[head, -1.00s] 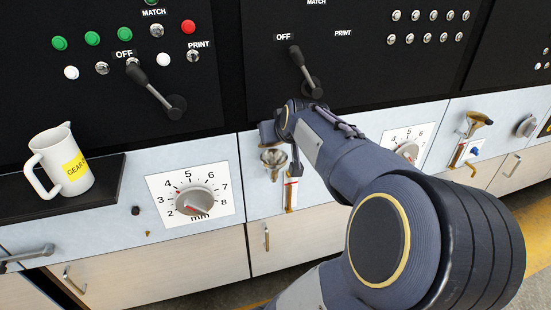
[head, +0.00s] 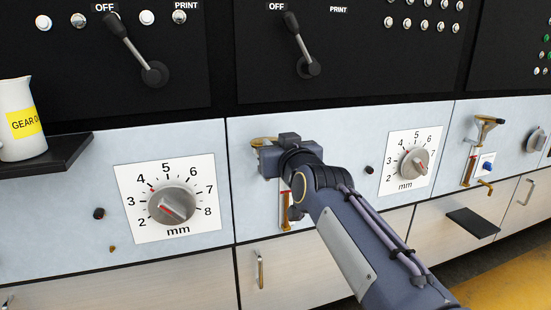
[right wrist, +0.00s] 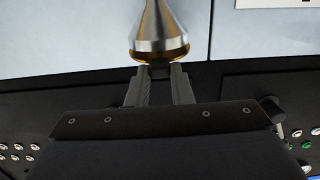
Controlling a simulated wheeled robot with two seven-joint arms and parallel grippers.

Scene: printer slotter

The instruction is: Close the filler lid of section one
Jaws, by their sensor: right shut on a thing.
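The filler on the middle panel is mostly hidden behind my right gripper (head: 266,158) in the head view. A brass edge of its lid (head: 262,141) shows just above and left of the gripper. In the right wrist view the metal funnel (right wrist: 160,25) shows with the brass-coloured lid (right wrist: 140,55) lying against its wide mouth, with no clear gap that I can see. The gripper's fingers (right wrist: 159,74) also show there, close together at the lid's edge, shut on a small dark part of it. My left gripper is not in view.
A dial (head: 165,205) is left of the filler and another dial (head: 416,162) is right of it. A lever (head: 303,45) stands above. A white jug (head: 17,120) sits on a black shelf (head: 60,153) at the left. Another filler (head: 482,128) is on the right panel.

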